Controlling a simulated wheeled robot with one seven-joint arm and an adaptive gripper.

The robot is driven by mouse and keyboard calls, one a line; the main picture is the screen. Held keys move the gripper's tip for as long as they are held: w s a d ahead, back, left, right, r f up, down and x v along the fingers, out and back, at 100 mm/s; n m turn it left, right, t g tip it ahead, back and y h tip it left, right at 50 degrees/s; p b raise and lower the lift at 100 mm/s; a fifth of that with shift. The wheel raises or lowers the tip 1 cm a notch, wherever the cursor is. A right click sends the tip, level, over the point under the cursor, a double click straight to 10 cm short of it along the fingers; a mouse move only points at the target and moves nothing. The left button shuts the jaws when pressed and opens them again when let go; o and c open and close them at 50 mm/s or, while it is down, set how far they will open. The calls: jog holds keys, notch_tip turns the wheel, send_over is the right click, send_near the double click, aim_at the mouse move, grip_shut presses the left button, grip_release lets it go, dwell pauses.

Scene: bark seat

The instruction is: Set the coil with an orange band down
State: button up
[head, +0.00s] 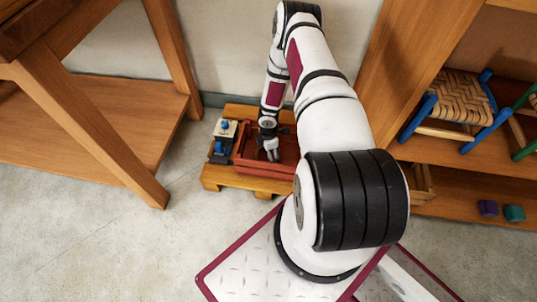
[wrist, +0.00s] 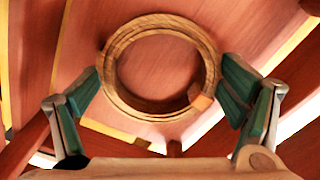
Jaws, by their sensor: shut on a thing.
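The coil (wrist: 118,88) is a pale brown ring with a small orange band (wrist: 200,97) at its lower right in the wrist view. My gripper (wrist: 160,88) has its green-padded fingers on opposite sides of the coil, shut on it. A reddish surface lies behind the coil; I cannot tell whether the coil touches it. In the head view my gripper (head: 271,154) reaches down into a red tray (head: 283,175), and the coil cannot be made out there.
The tray sits on a low wooden pallet (head: 240,183) by the wall, with a small blue-and-white item (head: 224,128) at its left. A wooden table (head: 85,120) stands left. Shelves on the right hold woven stools (head: 455,97) and two small blocks (head: 487,208). Floor in front is clear.

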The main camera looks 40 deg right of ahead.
jog(key=o, duration=1)
jog(key=shift+o, duration=0.2)
